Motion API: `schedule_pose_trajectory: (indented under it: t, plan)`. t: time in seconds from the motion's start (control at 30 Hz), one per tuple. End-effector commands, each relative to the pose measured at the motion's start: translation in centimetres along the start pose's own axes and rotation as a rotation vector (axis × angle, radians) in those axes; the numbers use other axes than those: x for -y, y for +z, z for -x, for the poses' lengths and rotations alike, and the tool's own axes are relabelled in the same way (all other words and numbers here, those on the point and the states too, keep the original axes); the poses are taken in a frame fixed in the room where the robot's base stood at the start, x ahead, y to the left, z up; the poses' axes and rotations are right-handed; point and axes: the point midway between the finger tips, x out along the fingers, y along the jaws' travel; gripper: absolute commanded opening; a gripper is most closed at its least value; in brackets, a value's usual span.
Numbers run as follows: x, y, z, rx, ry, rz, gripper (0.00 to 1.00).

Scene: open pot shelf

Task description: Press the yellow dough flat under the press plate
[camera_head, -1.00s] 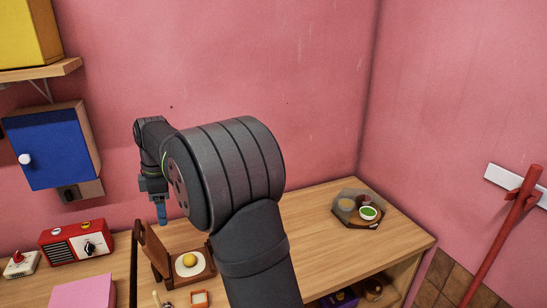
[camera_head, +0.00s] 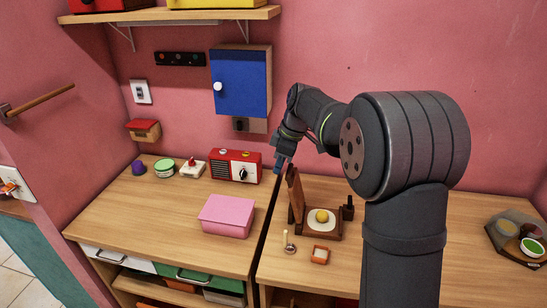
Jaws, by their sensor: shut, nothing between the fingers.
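The yellow dough (camera_head: 322,215) is a small round ball on a pale round disc on the wooden press base (camera_head: 324,236). The wooden press plate (camera_head: 296,195) stands open and upright at the base's left side. Nothing covers the dough. I cannot tell whether the fingertips touch the plate.
A dark post (camera_head: 347,208) stands right of the press. A small orange-rimmed dish (camera_head: 320,255) and a small spoon-like item (camera_head: 289,243) lie in front. A pink box (camera_head: 227,216) and a red radio (camera_head: 235,166) stand left. A blue cabinet (camera_head: 240,82) hangs above.

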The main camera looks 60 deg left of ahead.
Motion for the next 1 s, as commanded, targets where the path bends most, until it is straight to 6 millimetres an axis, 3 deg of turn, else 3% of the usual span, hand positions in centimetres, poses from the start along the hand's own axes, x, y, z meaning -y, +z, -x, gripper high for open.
schedule_pose_trajectory:
  t: [0.13, 1.0]
  plan:
    - [0.0, 1.1, 0.4, 0.0, 0.0, 0.0, 0.0]
    - [0.0, 2.7, 1.2, -0.077, -0.002, 0.0, 0.0]
